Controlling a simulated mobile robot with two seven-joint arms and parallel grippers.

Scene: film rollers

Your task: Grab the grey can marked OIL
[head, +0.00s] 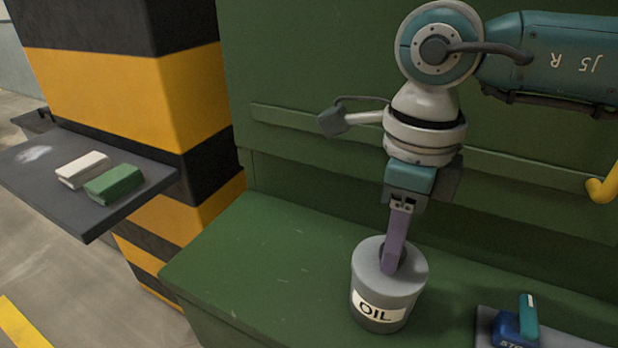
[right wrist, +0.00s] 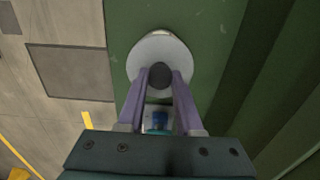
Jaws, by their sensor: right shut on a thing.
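The grey can marked OIL (head: 378,312) stands upright on the green bench ledge (head: 260,250), its label facing the head camera. My right gripper (head: 390,262) comes down from above onto the can's top. In the right wrist view its two purple fingers (right wrist: 160,76) are shut on the dark round knob (right wrist: 160,76) in the middle of the can's pale lid (right wrist: 160,48). In the head view the finger hides the knob. The can appears to rest on the ledge. My left gripper is not in view.
A blue block with a teal handle (head: 515,325) sits on a grey plate at the lower right. A dark shelf (head: 60,215) at left holds a white block (head: 83,169) and a green block (head: 114,183). A yellow-black pillar (head: 130,90) stands behind it. The ledge left of the can is clear.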

